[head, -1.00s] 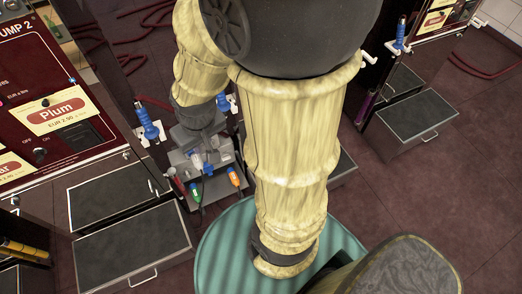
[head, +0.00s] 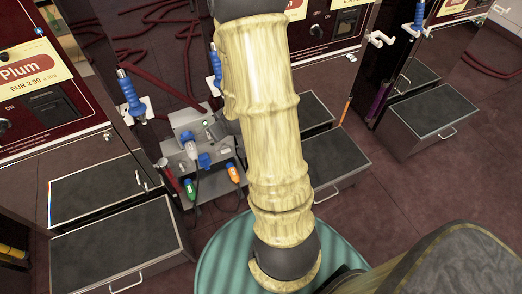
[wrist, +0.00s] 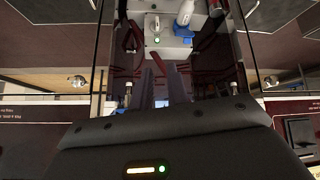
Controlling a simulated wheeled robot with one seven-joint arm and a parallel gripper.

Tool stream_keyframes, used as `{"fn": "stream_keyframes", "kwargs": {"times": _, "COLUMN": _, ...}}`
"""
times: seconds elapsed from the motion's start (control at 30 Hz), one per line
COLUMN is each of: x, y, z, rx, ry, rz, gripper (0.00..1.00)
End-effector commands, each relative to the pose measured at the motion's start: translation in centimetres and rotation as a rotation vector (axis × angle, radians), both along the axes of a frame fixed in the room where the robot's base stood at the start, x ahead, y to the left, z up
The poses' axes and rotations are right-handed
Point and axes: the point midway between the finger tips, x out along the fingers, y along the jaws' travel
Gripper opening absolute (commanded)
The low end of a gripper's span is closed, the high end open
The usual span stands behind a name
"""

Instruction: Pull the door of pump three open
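A maroon pump cabinet (head: 325,25) with OFF and ON marks stands behind my arm at top centre in the head view. Its number is not visible and my arm covers much of it, so I cannot tell whether it is pump three. My gripper is out of the head view.
A grey box (head: 203,135) with plugs and cables stands left of my arm. Blue-handled nozzles (head: 131,92) hang beside the left pump, labelled Plum (head: 28,72). Low dark drawers or steps (head: 120,245) jut out at floor level. Open floor (head: 430,185) lies at the right.

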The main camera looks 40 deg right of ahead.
Motion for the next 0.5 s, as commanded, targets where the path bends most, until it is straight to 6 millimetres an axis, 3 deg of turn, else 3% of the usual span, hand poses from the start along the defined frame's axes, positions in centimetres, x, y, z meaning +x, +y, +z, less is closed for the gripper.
{"fn": "stream_keyframes", "kwargs": {"times": 0.03, "x": 0.2, "y": -0.9, "z": -3.6, "rx": 0.001, "ry": -0.025, "rz": -0.004, "gripper": 0.16}}
{"fn": "stream_keyframes", "kwargs": {"times": 0.27, "x": 1.3, "y": -4.1, "z": -11.9, "rx": -0.002, "ry": -0.189, "rz": -0.01, "gripper": 0.16}}
{"fn": "stream_keyframes", "kwargs": {"times": 0.5, "x": 1.0, "y": -7.2, "z": -19.9, "rx": -0.003, "ry": -0.374, "rz": -0.05, "gripper": 0.16}}
